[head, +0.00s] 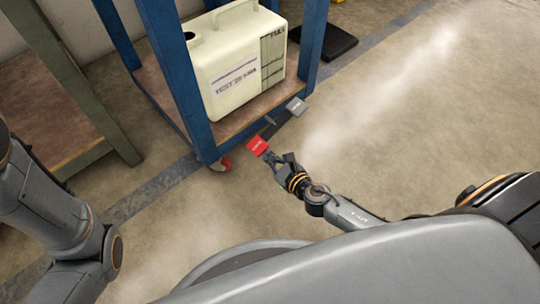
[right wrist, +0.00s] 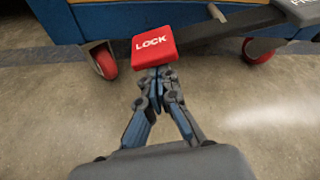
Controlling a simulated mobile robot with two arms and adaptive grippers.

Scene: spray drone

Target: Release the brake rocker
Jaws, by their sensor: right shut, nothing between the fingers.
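The brake rocker is a dark bar low at the front of the blue trolley. Its red end pad (head: 257,146) reads LOCK in the right wrist view (right wrist: 153,45). Its grey end pad (head: 296,106) lies farther right and is cut off at the upper right in the right wrist view (right wrist: 299,11). My right gripper (head: 271,157) is shut and empty, with its fingertips (right wrist: 156,76) close to the near edge of the red pad. I cannot tell whether they touch it. Of my left arm, only links show at the left; its gripper is out of view.
The blue trolley (head: 181,75) stands on red casters (right wrist: 101,60), and a cream canister (head: 215,75) sits on its lower shelf. A wooden bench (head: 75,115) stands to the left. A black mat (head: 330,42) lies behind the trolley. The floor to the right is clear.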

